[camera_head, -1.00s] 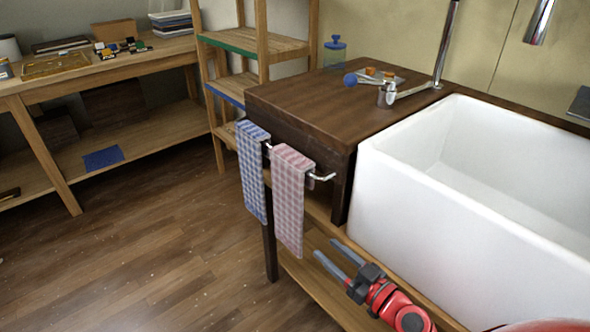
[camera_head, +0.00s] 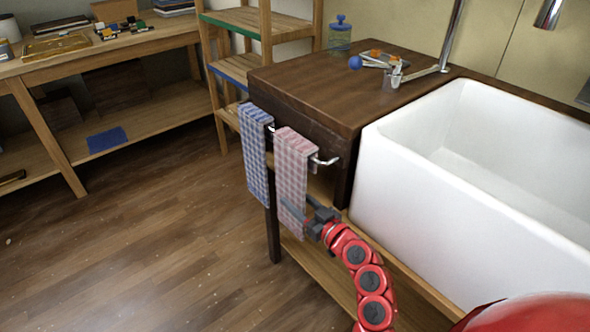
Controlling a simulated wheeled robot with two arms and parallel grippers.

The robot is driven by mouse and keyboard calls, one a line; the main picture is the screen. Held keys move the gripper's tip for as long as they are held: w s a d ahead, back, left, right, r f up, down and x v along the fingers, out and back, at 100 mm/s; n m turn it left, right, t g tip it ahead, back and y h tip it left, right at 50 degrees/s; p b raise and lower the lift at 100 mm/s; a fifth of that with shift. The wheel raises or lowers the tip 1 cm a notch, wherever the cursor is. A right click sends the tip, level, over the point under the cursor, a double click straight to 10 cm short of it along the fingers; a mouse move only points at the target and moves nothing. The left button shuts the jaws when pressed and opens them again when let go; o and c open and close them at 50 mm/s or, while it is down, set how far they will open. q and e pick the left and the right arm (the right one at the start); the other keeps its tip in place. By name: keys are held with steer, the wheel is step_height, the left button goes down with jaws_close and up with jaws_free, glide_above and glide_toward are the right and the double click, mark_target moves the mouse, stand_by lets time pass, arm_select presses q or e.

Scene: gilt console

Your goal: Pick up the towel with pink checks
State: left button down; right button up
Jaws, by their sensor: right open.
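The towel with pink checks (camera_head: 292,170) hangs over a metal rail (camera_head: 326,161) on the side of the dark wooden counter. My right gripper (camera_head: 292,212) is open at the towel's lower part. One finger shows in front of the cloth near its bottom edge; the other finger is hard to make out, so I cannot tell whether the cloth lies between them. A towel with blue checks (camera_head: 256,155) hangs on the same rail, just left of the pink one. My left gripper is not in view.
A white sink (camera_head: 390,180) stands right of the counter (camera_head: 330,85). A wooden lower shelf (camera_head: 320,277) runs beneath. A glass jar (camera_head: 340,38) and small items sit on the counter. The floor at left is clear, with a workbench (camera_head: 100,52) behind.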

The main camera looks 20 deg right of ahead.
mark_target(277, 182)
steer(key=x, duration=0.4)
steer(key=shift+r, duration=0.15)
steer(key=shift+d, duration=0.1)
jaws_close()
